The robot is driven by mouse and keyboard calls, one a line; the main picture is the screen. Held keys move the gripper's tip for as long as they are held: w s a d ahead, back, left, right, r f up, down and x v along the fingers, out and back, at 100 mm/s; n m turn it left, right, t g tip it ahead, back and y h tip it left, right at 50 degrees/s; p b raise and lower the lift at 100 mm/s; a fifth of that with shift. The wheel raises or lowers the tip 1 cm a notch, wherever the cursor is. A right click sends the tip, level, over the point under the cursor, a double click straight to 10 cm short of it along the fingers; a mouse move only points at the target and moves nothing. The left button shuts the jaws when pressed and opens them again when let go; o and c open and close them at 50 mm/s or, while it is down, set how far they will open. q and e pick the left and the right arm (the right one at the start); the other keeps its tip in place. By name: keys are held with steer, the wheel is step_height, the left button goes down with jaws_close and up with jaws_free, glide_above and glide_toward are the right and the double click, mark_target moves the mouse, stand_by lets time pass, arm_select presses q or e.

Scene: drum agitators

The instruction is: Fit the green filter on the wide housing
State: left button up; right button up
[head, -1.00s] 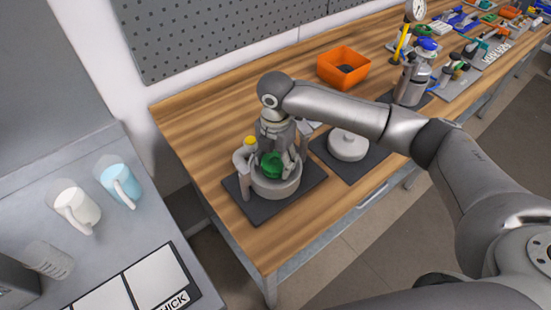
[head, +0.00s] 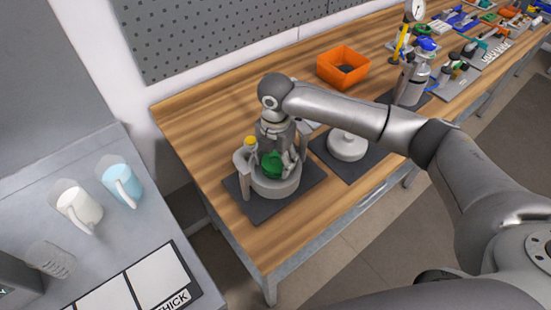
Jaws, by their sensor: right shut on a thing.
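The green filter (head: 271,165) is between the fingers of my right gripper (head: 275,158), which is shut on it from above. The filter is at the top of a round grey housing (head: 277,185), within its rim. I cannot tell whether it is seated there. The housing stands on a dark mat (head: 257,213) at the near left end of the wooden bench. A grey post with a yellow top (head: 250,141) rises beside the housing on its left. A round grey lid-like part (head: 347,146) sits on a second dark mat to the right. My left gripper is not in view.
An orange bin (head: 343,67) stands at the back of the bench. A metal bottle (head: 412,80) and several tools stand farther right. The bench's left part is clear.

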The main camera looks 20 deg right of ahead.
steer(key=shift+f, duration=0.2)
steer(key=shift+f, duration=0.15)
stand_by(0.5)
steer(key=shift+s+f+p, duration=0.1)
steer(key=shift+s+p, duration=0.05)
steer(key=shift+p, duration=0.35)
stand_by(0.3)
steer(key=o, duration=1)
steer(key=shift+c, duration=0.2)
steer(key=shift+r, duration=0.55)
step_height(320, 180, up, 11)
